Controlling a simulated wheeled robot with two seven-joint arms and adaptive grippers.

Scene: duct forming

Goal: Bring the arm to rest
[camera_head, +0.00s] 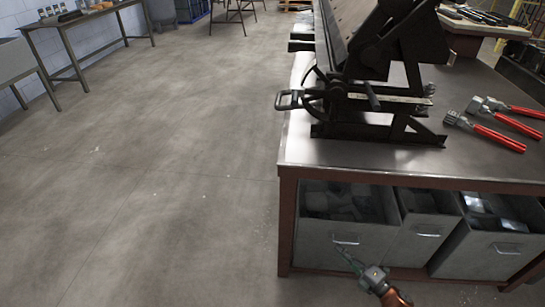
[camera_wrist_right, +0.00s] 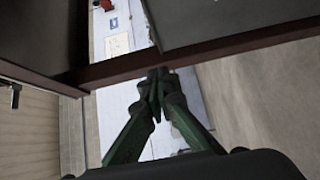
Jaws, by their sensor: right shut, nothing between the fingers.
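My right gripper (camera_head: 350,262) shows low in the head view, in front of the bins under the workbench. Its fingers also show in the right wrist view (camera_wrist_right: 158,88), where the tips meet with nothing between them. In that view a dark reddish frame bar (camera_wrist_right: 120,70) of the bench runs behind the fingertips. I cannot tell the gap between them. My left gripper is in neither view.
A metal-topped workbench (camera_head: 310,150) stands at right, carrying a black bending machine (camera_head: 375,100) and red-handled pliers (camera_head: 498,138). Grey bins (camera_head: 345,240) sit on its lower shelf. Open concrete floor (camera_head: 160,180) lies left. A side table (camera_head: 75,20) stands far left.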

